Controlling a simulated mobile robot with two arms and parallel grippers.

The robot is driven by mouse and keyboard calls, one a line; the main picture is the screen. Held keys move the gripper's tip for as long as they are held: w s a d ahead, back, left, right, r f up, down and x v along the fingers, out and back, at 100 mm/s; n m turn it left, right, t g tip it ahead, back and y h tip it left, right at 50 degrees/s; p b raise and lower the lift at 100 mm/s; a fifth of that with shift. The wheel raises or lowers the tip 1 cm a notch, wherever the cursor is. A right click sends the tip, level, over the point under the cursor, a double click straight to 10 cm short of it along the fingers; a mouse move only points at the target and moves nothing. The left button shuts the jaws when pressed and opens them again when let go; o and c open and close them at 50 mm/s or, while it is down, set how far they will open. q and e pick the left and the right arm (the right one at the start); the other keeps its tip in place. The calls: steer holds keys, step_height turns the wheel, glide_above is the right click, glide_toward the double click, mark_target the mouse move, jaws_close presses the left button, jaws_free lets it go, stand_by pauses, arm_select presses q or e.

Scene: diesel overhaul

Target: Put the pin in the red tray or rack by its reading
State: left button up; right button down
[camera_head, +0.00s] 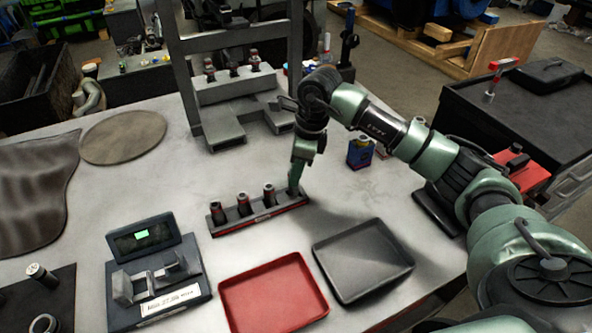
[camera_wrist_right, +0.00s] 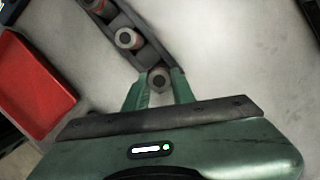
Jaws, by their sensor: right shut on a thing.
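My right gripper (camera_head: 293,187) is shut on a pin (camera_wrist_right: 159,78) at the right end of the dark rack (camera_head: 236,226). The pin stands in line with the rack's other pins, and I cannot tell whether it is lifted. Three more dark pins with pale tops, one of them this pin (camera_head: 243,204), stand upright in the rack. The rack has a red front strip. The red tray (camera_head: 273,296) is empty at the front; it also shows in the right wrist view (camera_wrist_right: 32,85). The gauge (camera_head: 160,285) has a small green display, its reading too small to make out. My left gripper is not in view.
An empty dark grey tray (camera_head: 362,262) lies right of the red tray. A dark mat at left bears a pale-topped part (camera_head: 41,273) and a ring (camera_head: 45,323). A grey press-like stand (camera_head: 240,115) is behind the rack.

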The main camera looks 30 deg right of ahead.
stand_by(0.4)
steer(key=shift+f+b, duration=0.6)
steer(key=shift+f, duration=0.2)
steer(key=shift+f+b, duration=0.25)
steer(key=shift+b, duration=0.2)
steer(key=c, duration=0.7)
jaws_free()
steer(key=shift+r, duration=0.1)
steer(key=shift+w+a+p+v, duration=0.2)
steer(key=shift+p+v, duration=0.6)
steer(key=shift+v, duration=0.5)
steer(key=shift+w+a+p+v, duration=0.1)
steer(key=shift+a+p+v, duration=0.15)
steer(key=shift+p+v, duration=0.8)
steer(key=shift+w+a+p+v, duration=0.2)
steer(key=shift+p+v, duration=0.35)
steer(key=shift+v, duration=0.95)
